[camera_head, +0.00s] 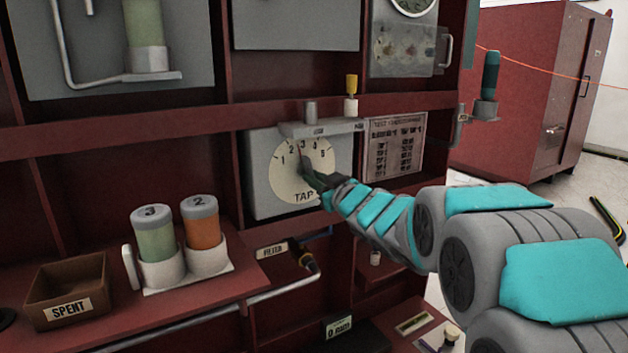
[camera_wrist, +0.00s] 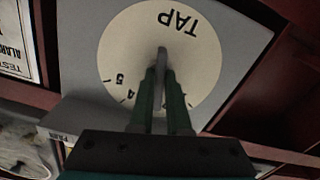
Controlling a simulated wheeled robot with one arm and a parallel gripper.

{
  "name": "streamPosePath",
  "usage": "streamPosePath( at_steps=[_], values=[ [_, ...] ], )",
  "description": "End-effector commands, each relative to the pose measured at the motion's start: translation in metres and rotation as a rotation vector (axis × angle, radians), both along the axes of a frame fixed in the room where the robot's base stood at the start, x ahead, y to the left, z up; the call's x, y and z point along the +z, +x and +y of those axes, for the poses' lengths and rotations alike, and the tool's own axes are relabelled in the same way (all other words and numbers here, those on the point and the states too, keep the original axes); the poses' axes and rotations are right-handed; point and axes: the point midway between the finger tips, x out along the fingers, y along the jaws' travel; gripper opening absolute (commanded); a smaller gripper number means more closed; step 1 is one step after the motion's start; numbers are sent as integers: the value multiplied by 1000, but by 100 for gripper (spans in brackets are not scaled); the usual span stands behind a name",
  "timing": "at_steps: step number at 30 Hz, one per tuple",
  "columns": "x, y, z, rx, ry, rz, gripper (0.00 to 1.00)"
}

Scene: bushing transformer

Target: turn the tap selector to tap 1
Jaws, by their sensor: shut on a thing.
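The tap selector is a round cream dial (camera_head: 285,185) marked 1 to 5 and TAP, on a grey plate in the red cabinet. Its grey handle (camera_head: 303,166) stands roughly upright, pointing about towards 3; my gripper partly covers it, so the exact mark is hard to tell. My gripper (camera_head: 312,179) reaches in from the right and is shut on the handle. In the wrist view the dial (camera_wrist: 125,45) appears upside down. The handle (camera_wrist: 161,65) lies between the green fingers of my gripper (camera_wrist: 161,78), which hide some numbers.
A grey bracket (camera_head: 318,128) with a yellow-topped piece (camera_head: 351,88) juts out just above the dial. A text placard (camera_head: 394,146) is to its right. Numbered canisters (camera_head: 201,224) and a SPENT box (camera_head: 67,290) stand on the shelf at lower left.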

Motion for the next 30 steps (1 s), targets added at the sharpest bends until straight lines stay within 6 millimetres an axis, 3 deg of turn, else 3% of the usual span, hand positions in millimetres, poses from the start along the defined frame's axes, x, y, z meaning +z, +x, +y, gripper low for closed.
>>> streamPosePath(
  at_steps=[18,30],
  values=[
    [-1,2,-4,-1,-469,-313,0],
    [1,3,-5,-1,-640,-428,0]
  ],
)
